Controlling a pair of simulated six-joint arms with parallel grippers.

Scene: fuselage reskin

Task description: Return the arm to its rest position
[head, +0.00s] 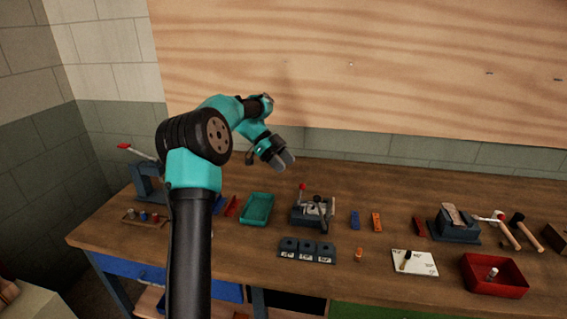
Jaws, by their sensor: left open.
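My left arm (190,240) rises from the bottom of the head view and bends over the left part of the workbench. Its left gripper (286,162) is held in the air above the back of the bench, in front of the wall. The gripper is open and no object shows between its fingers. My right gripper is not in view.
The wooden workbench (400,180) holds a teal tray (257,209), a dark fixture with a red-knobbed lever (312,212), dark labelled blocks (306,250), a red bin (494,275), a white card (414,262) and hammers (522,230). A plywood panel (370,60) spans the back.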

